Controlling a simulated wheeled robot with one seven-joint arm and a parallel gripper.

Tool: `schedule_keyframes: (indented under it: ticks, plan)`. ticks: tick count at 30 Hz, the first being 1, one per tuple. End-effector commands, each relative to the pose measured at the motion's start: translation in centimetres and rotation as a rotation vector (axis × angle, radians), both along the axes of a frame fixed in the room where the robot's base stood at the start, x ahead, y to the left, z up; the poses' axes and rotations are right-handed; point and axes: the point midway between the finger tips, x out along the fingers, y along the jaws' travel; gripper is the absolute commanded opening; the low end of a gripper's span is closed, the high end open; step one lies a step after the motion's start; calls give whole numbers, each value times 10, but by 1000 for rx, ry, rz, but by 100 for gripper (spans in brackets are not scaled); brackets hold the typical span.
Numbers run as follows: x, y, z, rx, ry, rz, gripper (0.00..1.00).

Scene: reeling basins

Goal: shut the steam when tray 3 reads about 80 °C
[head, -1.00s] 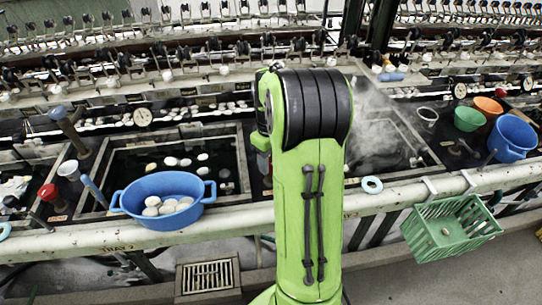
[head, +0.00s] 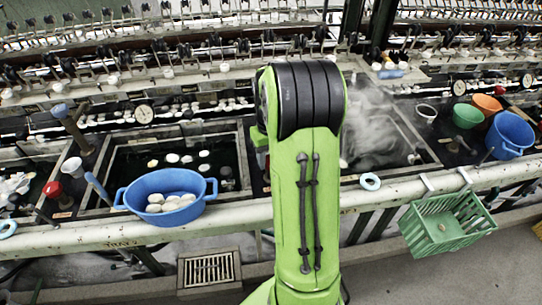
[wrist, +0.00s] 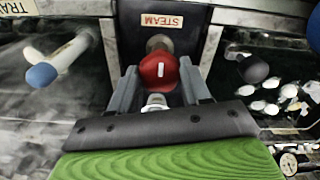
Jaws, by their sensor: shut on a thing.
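In the wrist view, my gripper (wrist: 158,88) has its two grey fingers on either side of a round red knob (wrist: 158,72) with a white mark, and is shut on it. The knob sits on a dark panel under a label reading STEAM (wrist: 162,20). In the head view my own green arm hides my gripper and this knob. Pale steam (head: 372,130) hangs over the basin right of my arm. A round dial (head: 143,113) stands behind the left basin and another dial (head: 458,87) at the right; I cannot read either.
A blue tub (head: 165,198) of cocoons stands by the front rail. Another red knob (head: 52,189) is at the far left. A green basket (head: 447,226) hangs on the rail at right. A blue-tipped handle (wrist: 42,75) is left of my gripper.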

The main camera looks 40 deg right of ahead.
Motion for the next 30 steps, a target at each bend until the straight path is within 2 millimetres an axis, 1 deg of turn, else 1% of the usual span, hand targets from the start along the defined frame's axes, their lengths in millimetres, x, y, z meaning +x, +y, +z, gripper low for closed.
schedule_keyframes:
  ticks: [5,6,10,17,20,23,30]
  plan:
    - [0,0,0,-1,0,-4,17]
    - [0,0,0,-1,0,-4,52]
    - [0,0,0,-1,0,-2,72]
    - [0,0,0,0,0,-1,73]
    - [0,0,5,-2,-2,-1,73]
    - [1,-1,24,-3,-4,0,73]
    - [1,-1,94,-4,-5,0,73]
